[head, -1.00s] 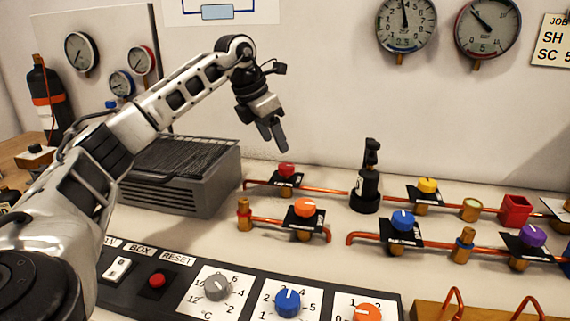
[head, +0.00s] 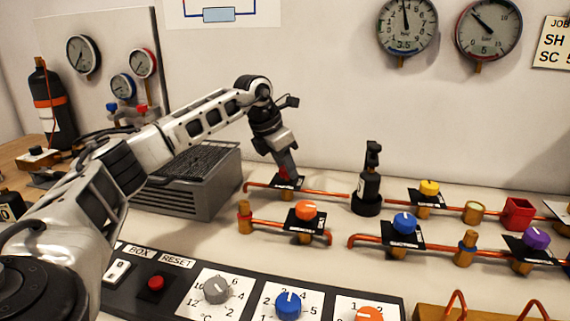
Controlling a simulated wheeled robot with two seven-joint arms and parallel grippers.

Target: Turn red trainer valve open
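The red trainer valve (head: 288,184) sits on the back copper pipe, left of the black bottle-shaped device. Its black label plate shows, but its red knob is mostly covered by my gripper. My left gripper (head: 286,170) points down at the knob from above, with its fingertips at or around it. I cannot tell whether the fingers touch the knob or how far apart they are. The angle of the knob is hidden. My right gripper is out of view.
An orange valve (head: 305,210) stands in front, and a black bottle-shaped device (head: 369,185) to the right. A grey vented box (head: 195,185) lies under my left arm. Yellow (head: 429,187), blue (head: 405,223) and purple (head: 536,238) valves are farther right.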

